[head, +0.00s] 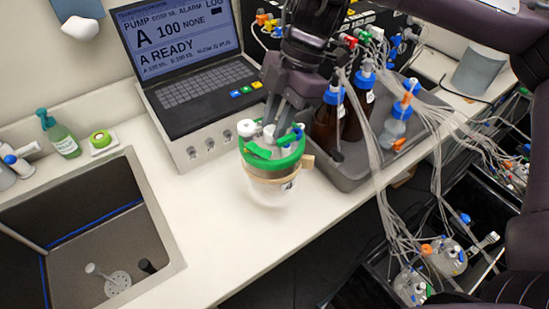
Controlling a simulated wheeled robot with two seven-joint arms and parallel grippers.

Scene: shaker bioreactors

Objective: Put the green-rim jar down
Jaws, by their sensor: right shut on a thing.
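The green-rim jar (268,190) is a clear vessel with a green ring around its lid, white and blue caps on top and a tan band round its body. It appears upright over the white counter, between the sink and the grey tray. I cannot tell whether its base touches the counter. My right gripper (272,122) comes down from above and is shut on the jar's top. The fingertips are partly hidden among the caps. My left gripper is not in the view.
A pump console with a screen (180,45) stands behind the jar. A grey tray (350,180) with brown bottles (328,125) is close on the right, with loose tubing (385,215) hanging past it. The sink (95,235) is at left. Bare counter (215,250) lies in front.

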